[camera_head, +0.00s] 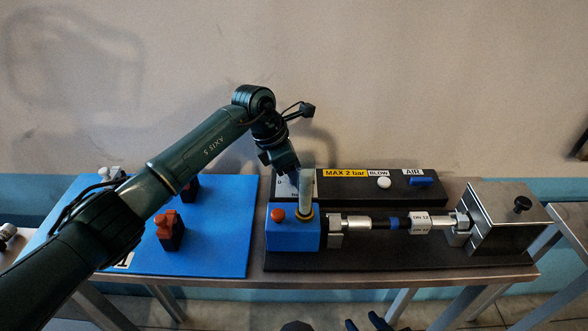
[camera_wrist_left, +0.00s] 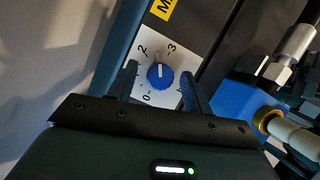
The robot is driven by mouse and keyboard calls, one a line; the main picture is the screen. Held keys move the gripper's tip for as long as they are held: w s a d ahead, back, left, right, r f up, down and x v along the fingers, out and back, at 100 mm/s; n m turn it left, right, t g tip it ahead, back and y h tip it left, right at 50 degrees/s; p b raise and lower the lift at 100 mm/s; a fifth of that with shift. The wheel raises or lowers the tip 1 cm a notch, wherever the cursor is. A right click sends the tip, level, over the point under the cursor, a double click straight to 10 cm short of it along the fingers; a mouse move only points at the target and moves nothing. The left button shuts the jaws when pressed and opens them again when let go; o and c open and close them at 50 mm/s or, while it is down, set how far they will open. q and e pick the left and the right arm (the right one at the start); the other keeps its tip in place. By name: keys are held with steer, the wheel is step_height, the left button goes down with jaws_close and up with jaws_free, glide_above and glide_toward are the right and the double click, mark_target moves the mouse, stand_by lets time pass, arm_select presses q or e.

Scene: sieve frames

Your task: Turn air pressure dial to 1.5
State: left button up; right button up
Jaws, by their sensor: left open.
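The air pressure dial is a blue round knob (camera_wrist_left: 160,76) on a white scale plate (camera_wrist_left: 182,55) with printed numbers, including 0, 2 and 3. Its white mark appears to point between 2 and 3. My left gripper (camera_wrist_left: 159,70) is open, with one finger on each side of the knob; whether they touch it is unclear. In the head view, my left gripper (camera_head: 285,166) hangs over the scale plate (camera_head: 283,186) and hides the knob. Two separated dark fingertips of my right gripper (camera_head: 364,321) show at the bottom edge.
A black panel (camera_head: 340,188) beside the dial carries a yellow "MAX 2 bar" label, a white BLOW button (camera_head: 384,182) and a blue AIR switch (camera_head: 421,181). A blue block (camera_head: 292,238) with a red button and an upright pale tube (camera_head: 307,180) stands close to the gripper.

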arm_select(q)
steer(key=shift+c, duration=0.4)
steer(key=c, duration=0.9)
